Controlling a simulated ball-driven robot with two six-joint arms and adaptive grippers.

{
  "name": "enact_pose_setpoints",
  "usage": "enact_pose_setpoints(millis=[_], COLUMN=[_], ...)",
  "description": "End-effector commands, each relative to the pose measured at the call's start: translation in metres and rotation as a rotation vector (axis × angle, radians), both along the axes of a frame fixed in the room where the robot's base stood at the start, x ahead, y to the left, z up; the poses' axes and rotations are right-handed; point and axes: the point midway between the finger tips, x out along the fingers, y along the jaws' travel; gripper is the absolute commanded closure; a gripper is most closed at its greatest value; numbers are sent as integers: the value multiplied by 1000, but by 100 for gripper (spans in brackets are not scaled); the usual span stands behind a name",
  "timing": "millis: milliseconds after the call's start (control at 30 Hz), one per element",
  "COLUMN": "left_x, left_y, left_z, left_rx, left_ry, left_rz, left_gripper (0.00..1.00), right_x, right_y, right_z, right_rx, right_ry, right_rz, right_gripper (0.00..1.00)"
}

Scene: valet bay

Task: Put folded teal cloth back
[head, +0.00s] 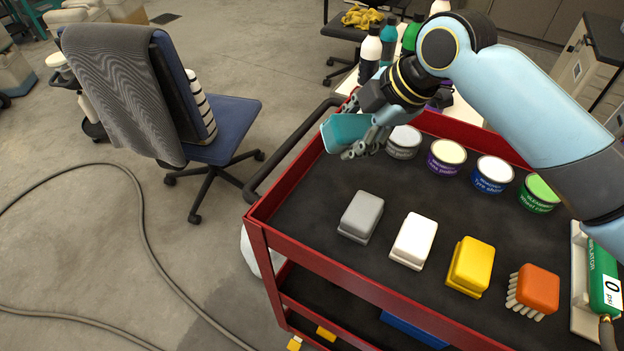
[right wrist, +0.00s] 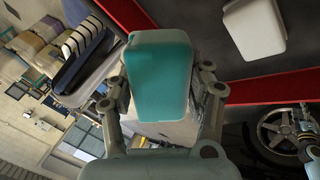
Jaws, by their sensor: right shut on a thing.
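The folded teal cloth (head: 346,131) is a small rounded block held in my right gripper (head: 362,146), above the left far part of the red cart. In the right wrist view the teal cloth (right wrist: 159,82) sits between the two fingers of my right gripper (right wrist: 165,92), which are shut on its sides. A white or grey surface shows behind its lower end; I cannot tell what it is. My left gripper is not in the head view.
The red cart (head: 262,232) has a dark top holding a grey block (head: 360,217), a white block (head: 413,241), a yellow block (head: 470,266), an orange brush (head: 537,288) and several round tins (head: 446,157). Bottles (head: 370,55) stand behind. A blue chair (head: 222,128) is at left.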

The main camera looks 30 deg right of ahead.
Motion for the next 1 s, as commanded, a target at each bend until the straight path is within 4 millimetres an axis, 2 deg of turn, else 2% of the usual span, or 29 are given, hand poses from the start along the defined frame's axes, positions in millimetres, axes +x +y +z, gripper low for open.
enact_pose_setpoints(millis=[33,200,333,467,567,800,1000], left_x=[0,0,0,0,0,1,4], left_y=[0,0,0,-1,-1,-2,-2], left_z=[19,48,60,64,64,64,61], left_rx=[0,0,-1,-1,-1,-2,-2], left_ry=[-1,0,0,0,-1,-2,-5], left_rz=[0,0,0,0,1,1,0], left_gripper=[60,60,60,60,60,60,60], right_x=[-3,-27,-43,-49,-45,-15,5], right_y=[-5,-23,-29,-30,-20,30,60], right_z=[5,-7,-10,-11,-19,-54,-77], right_rx=[-26,-123,-161,-177,-176,-175,-180], right_ry=[81,343,454,502,513,512,512], right_rz=[-13,-43,-58,-67,-67,-64,-66], right_gripper=[74,74,74,74,74,74,74])
